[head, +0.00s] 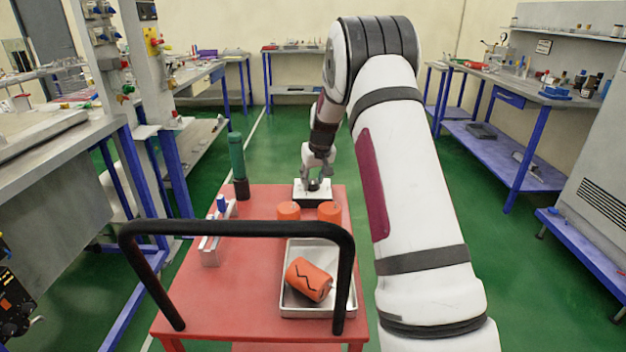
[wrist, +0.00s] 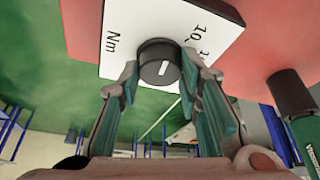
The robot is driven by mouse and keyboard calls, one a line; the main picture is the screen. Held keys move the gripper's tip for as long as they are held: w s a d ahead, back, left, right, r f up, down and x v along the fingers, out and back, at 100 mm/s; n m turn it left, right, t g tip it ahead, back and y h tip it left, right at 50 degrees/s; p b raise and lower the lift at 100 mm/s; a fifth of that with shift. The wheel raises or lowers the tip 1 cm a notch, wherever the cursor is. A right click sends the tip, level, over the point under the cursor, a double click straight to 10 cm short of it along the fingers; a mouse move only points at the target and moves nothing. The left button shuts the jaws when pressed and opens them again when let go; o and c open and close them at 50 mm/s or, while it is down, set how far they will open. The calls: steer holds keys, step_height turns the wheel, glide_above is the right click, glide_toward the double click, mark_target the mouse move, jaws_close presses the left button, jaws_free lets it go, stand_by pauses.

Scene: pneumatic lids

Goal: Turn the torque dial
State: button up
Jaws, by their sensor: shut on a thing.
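The torque dial (wrist: 159,63) is a dark round knob with a white pointer line, on a white plate (wrist: 118,22) marked "Nm" and "10" in the wrist view. In the head view the white plate (head: 300,193) lies at the far end of the red cart top. My gripper (wrist: 160,78) has its two fingers on either side of the dial and is shut on it. It also shows in the head view (head: 318,180), reaching down over the plate. The pointer line runs toward the lower part of the wrist picture. The dial is mostly hidden by the fingers in the head view.
On the red cart (head: 200,290) stand a green and black tool (head: 237,165), two orange cylinders (head: 289,210), a grey holder with a blue-topped piece (head: 213,240), and a metal tray (head: 318,307) holding an orange marked cylinder (head: 308,279). A black handle (head: 240,228) arches over the near end.

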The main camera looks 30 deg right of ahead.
steer(key=m, duration=0.2)
steer(key=shift+a+f+m+g+h+b, duration=0.1)
steer(key=shift+a+m+g+h+b, duration=0.1)
steer(key=shift+m+g+h+b, duration=0.5)
steer(key=shift+m+h, duration=0.3)
steer(key=shift+m, duration=1.3)
steer(key=o, duration=1.1)
steer(key=shift+o, duration=0.2)
steer(key=v, duration=1.2)
steer(key=shift+w, duration=0.1)
